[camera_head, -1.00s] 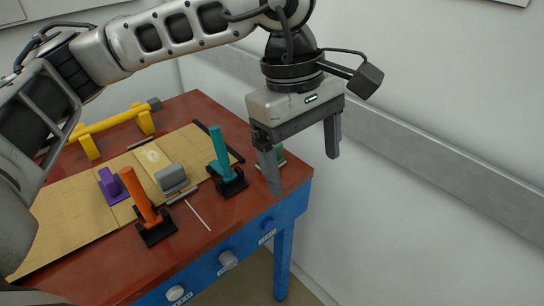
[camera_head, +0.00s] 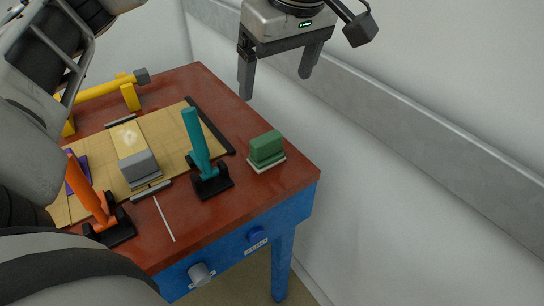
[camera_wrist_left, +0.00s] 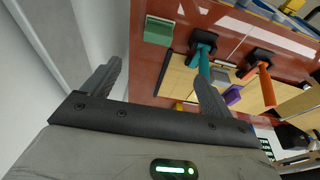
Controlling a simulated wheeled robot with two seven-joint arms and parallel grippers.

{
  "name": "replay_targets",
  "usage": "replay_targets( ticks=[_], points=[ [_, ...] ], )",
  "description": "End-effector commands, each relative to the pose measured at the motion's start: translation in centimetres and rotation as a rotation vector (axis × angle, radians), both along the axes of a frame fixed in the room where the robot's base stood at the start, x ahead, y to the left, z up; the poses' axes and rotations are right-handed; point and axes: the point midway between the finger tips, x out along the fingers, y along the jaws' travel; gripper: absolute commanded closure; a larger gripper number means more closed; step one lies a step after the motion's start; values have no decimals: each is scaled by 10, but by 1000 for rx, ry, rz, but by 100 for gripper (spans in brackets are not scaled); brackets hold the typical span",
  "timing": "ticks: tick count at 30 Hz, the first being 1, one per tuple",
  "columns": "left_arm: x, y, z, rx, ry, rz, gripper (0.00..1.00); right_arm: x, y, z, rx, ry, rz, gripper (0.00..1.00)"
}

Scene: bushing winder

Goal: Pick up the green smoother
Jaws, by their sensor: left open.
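The green smoother (camera_head: 266,147) is a small green block on a pale base. It sits on the red-brown table (camera_head: 292,174) near its right corner. In the left wrist view the green smoother (camera_wrist_left: 159,30) shows at the top, beyond and between the fingertips. My left gripper (camera_head: 278,84) is open and empty, above and behind the smoother, apart from it. The left wrist view shows its two fingers (camera_wrist_left: 162,78) spread apart. My right gripper is not seen.
A teal-handled tool (camera_head: 197,141) in a black holder stands left of the smoother. An orange-handled tool (camera_head: 87,187), a grey block (camera_head: 139,168) and a purple piece (camera_head: 77,172) are further left. A yellow bar (camera_head: 110,87) is at the back. The wall is close on the right.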

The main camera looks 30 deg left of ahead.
Motion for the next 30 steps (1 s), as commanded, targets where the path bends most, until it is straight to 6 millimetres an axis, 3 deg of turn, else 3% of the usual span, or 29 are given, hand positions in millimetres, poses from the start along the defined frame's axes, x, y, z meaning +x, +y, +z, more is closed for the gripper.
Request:
replay_targets(
  ticks=[2, 11, 21, 30],
  points=[
    [0, 0, -19, 0, 0, 0, 15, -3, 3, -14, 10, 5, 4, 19],
    [1, 4, -50, -1, 6, 0, 15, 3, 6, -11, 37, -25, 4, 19],
    [9, 23, -114, 1, 5, 2, 15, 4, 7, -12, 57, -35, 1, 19],
    [13, 29, -137, 0, 3, 1, 15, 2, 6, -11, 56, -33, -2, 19]
  ],
)
